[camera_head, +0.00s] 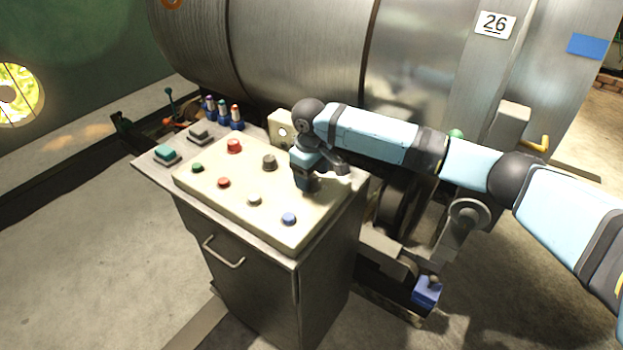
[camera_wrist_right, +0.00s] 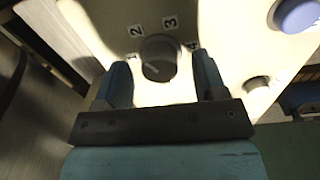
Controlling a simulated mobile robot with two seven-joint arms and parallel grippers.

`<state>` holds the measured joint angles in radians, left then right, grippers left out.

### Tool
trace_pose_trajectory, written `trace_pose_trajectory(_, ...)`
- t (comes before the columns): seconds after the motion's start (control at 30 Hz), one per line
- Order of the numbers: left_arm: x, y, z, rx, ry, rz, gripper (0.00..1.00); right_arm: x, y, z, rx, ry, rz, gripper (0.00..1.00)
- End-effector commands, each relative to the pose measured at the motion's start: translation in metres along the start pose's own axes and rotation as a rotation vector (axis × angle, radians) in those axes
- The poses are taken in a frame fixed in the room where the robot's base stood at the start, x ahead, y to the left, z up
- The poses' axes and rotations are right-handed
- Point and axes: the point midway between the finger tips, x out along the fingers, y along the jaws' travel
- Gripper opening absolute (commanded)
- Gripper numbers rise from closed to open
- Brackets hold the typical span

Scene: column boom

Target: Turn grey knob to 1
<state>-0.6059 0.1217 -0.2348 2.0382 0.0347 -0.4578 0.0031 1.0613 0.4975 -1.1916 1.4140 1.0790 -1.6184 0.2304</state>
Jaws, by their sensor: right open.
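The grey knob (camera_wrist_right: 160,58) is round and sits on the cream panel, with the labels 1, 2, 3 and 4 around it in the right wrist view. A thin mark on its face is too small to read for certain. My right gripper (camera_wrist_right: 162,78) is open, with one finger on each side of the knob's near part; I cannot tell if they touch it. In the head view the right gripper (camera_head: 306,186) points down at the right part of the panel and hides what lies under it. My left gripper is not in view.
The cream panel (camera_head: 214,190) also carries a dark round knob (camera_head: 269,162), red buttons (camera_head: 233,146), a green button (camera_head: 197,167) and a blue button (camera_head: 289,218). Several coloured-tip bottles (camera_head: 222,112) stand behind it. A large metal drum (camera_head: 300,50) closes off the back.

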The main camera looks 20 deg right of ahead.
Motion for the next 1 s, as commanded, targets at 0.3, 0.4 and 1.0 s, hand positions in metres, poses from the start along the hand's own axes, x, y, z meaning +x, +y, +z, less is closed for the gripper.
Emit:
trace_pose_trajectory(0.3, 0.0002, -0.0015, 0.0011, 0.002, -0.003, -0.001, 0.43, 0.0148, -0.0003, -0.0001, -0.001, 0.001, 0.001, 0.65)
trace_pose_trajectory(0.4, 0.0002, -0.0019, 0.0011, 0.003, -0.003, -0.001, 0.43, 0.0146, -0.0003, -0.0001, -0.001, 0.001, 0.0, 0.65)
trace_pose_trajectory(1.0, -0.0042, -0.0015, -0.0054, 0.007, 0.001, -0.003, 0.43, 0.0117, 0.0, -0.0002, -0.032, 0.002, 0.0, 0.16)
